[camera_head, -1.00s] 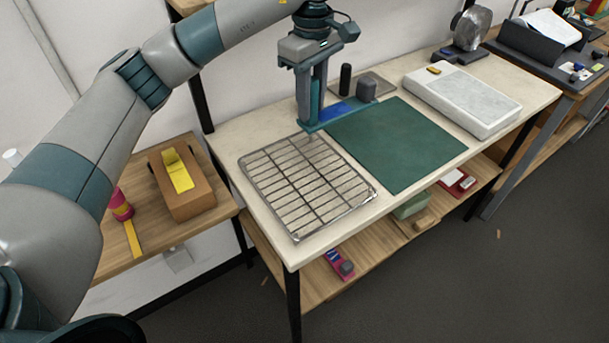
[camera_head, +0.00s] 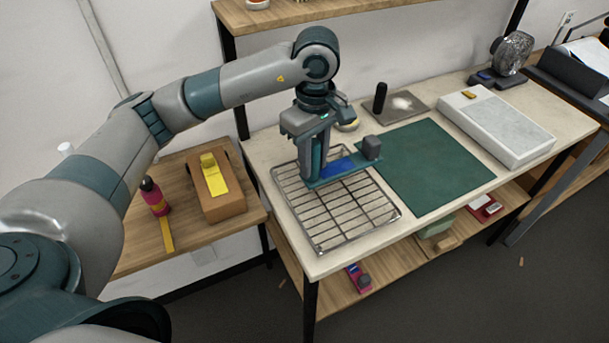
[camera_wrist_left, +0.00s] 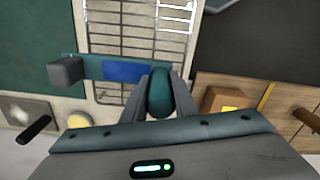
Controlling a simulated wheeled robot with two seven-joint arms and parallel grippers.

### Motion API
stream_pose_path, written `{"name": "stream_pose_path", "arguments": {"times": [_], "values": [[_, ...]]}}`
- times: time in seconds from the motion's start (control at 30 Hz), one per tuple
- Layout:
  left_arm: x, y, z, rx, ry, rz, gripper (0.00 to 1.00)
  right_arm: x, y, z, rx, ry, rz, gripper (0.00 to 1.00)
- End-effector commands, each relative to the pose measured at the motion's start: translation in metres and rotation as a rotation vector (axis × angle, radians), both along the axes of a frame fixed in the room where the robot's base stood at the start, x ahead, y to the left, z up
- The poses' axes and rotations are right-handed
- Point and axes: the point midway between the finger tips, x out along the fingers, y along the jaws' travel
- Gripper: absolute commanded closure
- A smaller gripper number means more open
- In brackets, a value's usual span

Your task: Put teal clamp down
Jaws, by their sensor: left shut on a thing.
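The teal clamp (camera_head: 350,168) is a flat teal bar with a blue label and a grey block at one end. My left gripper (camera_head: 314,173) is shut on its teal upright part, with the bar roughly level below the jaws. The clamp is over the back part of the wire rack (camera_head: 345,222), its grey-block end reaching towards the green mat (camera_head: 440,168). I cannot tell whether it touches the rack. The left wrist view shows the clamp's bar (camera_wrist_left: 87,66) across the rack (camera_wrist_left: 182,22) and its rounded teal handle between the fingers. My right gripper is not in view.
A grey plate (camera_head: 414,104) with a black-handled tool (camera_head: 380,97) lies behind the mat. A white slab (camera_head: 500,130) is to the right. The rack's front is bare.

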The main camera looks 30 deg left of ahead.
Motion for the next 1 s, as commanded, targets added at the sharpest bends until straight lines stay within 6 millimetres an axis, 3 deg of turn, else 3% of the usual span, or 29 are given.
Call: {"name": "stream_pose_path", "arguments": {"times": [0.03, 0.23, 0.67, 1.0], "values": [[-0.008, 0.004, -0.001, -0.001, 0.001, -0.001, 1.0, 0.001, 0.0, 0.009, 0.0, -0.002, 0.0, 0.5], [-0.023, 0.01, -0.014, 0.0, -0.001, 0.0, 1.0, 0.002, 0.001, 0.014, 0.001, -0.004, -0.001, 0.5], [-0.024, 0.01, -0.018, -0.001, -0.001, 0.0, 1.0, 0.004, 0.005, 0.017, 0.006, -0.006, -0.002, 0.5], [-0.024, 0.01, -0.051, -0.001, 0.0, 0.001, 1.0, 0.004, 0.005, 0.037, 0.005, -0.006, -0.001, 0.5]]}}
